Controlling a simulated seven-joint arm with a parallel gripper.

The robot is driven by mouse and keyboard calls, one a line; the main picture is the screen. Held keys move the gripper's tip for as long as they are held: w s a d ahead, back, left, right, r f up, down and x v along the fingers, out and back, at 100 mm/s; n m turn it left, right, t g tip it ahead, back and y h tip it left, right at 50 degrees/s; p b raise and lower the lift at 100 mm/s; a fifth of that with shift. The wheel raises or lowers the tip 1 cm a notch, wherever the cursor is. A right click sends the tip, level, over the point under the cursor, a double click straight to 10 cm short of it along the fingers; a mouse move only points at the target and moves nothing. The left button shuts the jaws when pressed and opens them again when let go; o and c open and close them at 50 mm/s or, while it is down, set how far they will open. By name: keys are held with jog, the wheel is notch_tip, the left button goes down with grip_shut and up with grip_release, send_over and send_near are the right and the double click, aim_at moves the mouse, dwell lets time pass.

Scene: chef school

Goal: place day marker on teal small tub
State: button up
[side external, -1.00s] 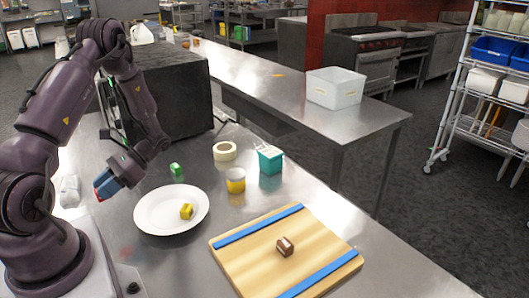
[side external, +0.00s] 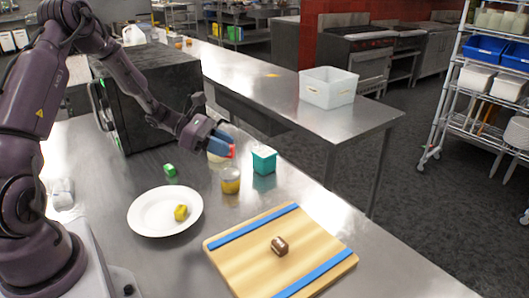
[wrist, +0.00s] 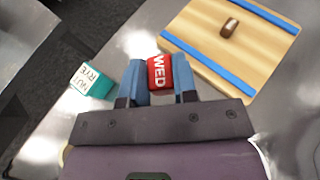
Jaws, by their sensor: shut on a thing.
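The day marker is a red block lettered "WED" (wrist: 160,73), held between my blue fingertips in the wrist view. Its red end (side external: 231,152) also shows in the side view. My gripper (side external: 222,146) is shut on it, above the table and a little left of the teal small tub (side external: 264,161). The tub has a pale top and stands upright on the table. In the wrist view the tub (wrist: 92,81) is left of my fingers, with lettering on its pale face. The marker and tub are apart.
A yellow-banded cup (side external: 230,181) stands in front of my gripper. A tape roll (side external: 214,157) is partly hidden behind it. A white plate (side external: 150,213) with a yellow block (side external: 181,212), a green block (side external: 170,169) and a cutting board (side external: 225,251) with a brown block (side external: 279,246) are nearby.

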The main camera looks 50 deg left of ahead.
jog(key=w+a+r+n+t+y, duration=0.3)
jog(key=w+n+y, duration=0.1)
send_over(262, 152)
jog(key=shift+n, duration=0.3)
notch_tip(262, 152, down, 9)
jog(key=shift+w+a+f, duration=0.1)
jog(key=shift+f, duration=1.55)
jog(key=shift+f, duration=0.2)
jog(key=o, duration=0.9)
jog(key=shift+r, duration=0.1)
